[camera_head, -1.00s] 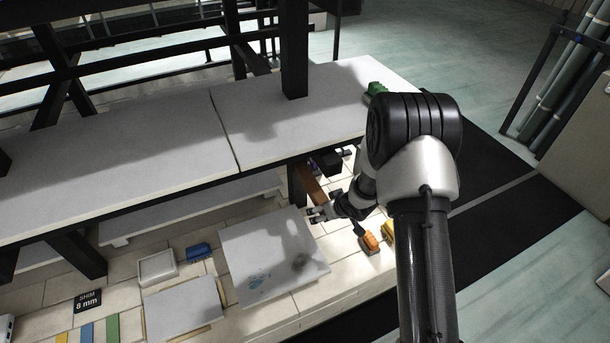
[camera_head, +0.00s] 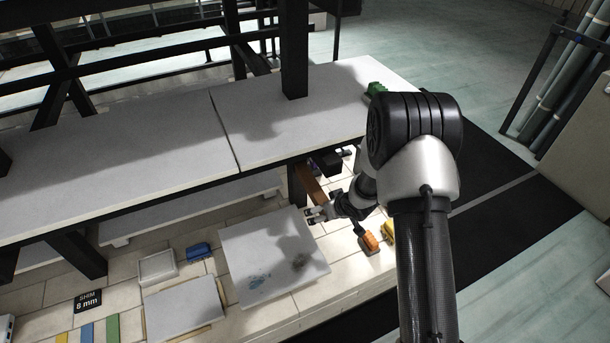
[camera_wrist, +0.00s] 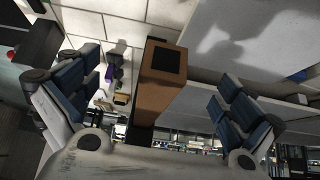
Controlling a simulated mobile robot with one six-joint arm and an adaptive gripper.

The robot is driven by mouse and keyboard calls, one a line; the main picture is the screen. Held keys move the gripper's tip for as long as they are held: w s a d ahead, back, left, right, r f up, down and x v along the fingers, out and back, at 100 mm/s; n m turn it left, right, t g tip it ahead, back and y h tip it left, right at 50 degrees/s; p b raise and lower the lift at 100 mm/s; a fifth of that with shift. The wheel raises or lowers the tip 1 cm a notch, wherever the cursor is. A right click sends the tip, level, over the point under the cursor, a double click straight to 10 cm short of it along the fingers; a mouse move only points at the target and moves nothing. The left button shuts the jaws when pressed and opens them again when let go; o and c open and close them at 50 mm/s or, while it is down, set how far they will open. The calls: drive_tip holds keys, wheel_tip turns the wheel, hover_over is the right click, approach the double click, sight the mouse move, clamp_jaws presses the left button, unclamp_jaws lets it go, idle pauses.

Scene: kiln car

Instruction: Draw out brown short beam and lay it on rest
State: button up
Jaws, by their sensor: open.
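The brown short beam (camera_head: 311,185) lies under the grey shelf slab, beside a black post, its near end sticking out toward my gripper. In the wrist view its end face, with a dark square, and its brown side (camera_wrist: 158,92) show between my fingers. My gripper (camera_head: 317,214) is open at the beam's near end; in the wrist view its two blue-padded fingers (camera_wrist: 155,82) stand apart, one on each side of the beam in the picture. A gap shows on both sides, and I cannot tell how far the fingers reach along it. I cannot tell which thing is the rest.
The grey shelf slab (camera_head: 120,150) overhangs the beam. A blue block (camera_head: 198,251) and white tray (camera_head: 158,266) are farther left.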

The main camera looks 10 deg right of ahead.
drive_tip(key=p+v, duration=0.3)
drive_tip(key=v, duration=0.4)
drive_tip(key=shift+p, duration=0.35)
idle(0.5)
drive_tip(key=s+d+r+m+h, duration=0.1)
drive_tip(key=s+d+r+h, duration=0.1)
drive_tip(key=s+r, duration=0.5)
drive_tip(key=s+d+r+m+h, duration=0.1)
drive_tip(key=s+d+r, duration=0.1)
drive_tip(key=r, duration=0.8)
drive_tip(key=s+d+r+m+h, duration=0.1)
drive_tip(key=s+d+r+h, duration=0.15)
drive_tip(key=s+r, duration=0.45)
drive_tip(key=s+a+r+g+y, duration=0.1)
drive_tip(key=s+a+r, duration=0.2)
drive_tip(key=s, duration=0.5)
drive_tip(key=s+a+r+g+y, duration=0.1)
drive_tip(key=s+a+r, duration=0.3)
drive_tip(key=s, duration=0.4)
drive_tip(key=shift+s+a+r+m+y, duration=0.15)
drive_tip(key=shift+a+r+m+y, duration=0.15)
drive_tip(key=shift+a+y, duration=0.25)
